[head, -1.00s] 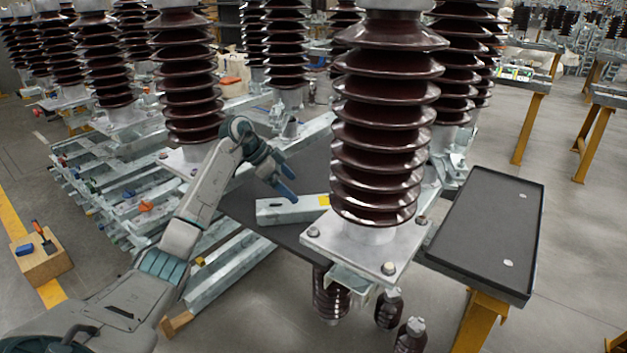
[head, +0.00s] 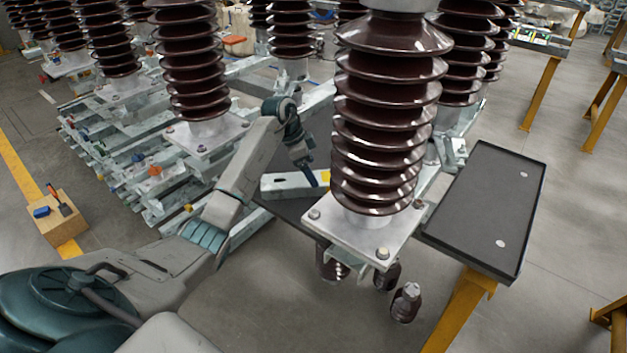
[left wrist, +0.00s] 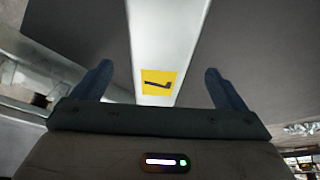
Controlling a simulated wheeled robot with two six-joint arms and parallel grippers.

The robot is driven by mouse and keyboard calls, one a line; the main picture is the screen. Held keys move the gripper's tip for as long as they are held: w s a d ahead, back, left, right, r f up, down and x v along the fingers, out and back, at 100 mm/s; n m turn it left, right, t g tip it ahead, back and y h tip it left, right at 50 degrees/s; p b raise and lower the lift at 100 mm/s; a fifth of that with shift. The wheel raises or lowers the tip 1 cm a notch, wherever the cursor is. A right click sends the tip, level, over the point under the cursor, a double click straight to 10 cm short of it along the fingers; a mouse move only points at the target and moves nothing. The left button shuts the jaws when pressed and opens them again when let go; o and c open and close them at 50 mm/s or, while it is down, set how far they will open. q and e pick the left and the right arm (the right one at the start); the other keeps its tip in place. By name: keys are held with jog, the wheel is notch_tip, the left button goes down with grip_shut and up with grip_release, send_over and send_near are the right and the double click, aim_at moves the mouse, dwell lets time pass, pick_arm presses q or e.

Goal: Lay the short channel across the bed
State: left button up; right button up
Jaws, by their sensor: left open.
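The short channel (head: 285,187), a pale grey metal length with a yellow label near its right end, lies on a dark flat surface (head: 300,212) behind the large insulator. In the left wrist view the channel (left wrist: 167,40) runs away from me, with its yellow label between the fingers. My left gripper (head: 312,180) is over the labelled end of the channel, and in the left wrist view its fingers (left wrist: 168,88) are open, one on each side with gaps. I cannot tell for certain which surface is the bed. My right gripper is not in view.
A tall brown ribbed insulator (head: 385,130) on a bolted metal plate (head: 350,238) stands close to the right of my left gripper. A black shallow tray (head: 485,205) on a yellow stand is farther right. Metal frames (head: 140,170) crowd the left. A wooden block (head: 62,218) holds tools.

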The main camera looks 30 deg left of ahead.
pick_arm(q)
jog(key=x, duration=0.3)
jog(key=shift+s+a+f, duration=0.1)
jog(key=shift+a+f, duration=0.1)
jog(key=shift+f, duration=0.3)
jog(key=shift+d+f, duration=0.15)
jog(key=shift+f, duration=0.3)
grip_shut()
jog(key=shift+w+r, duration=0.2)
jog(key=shift+w, duration=0.05)
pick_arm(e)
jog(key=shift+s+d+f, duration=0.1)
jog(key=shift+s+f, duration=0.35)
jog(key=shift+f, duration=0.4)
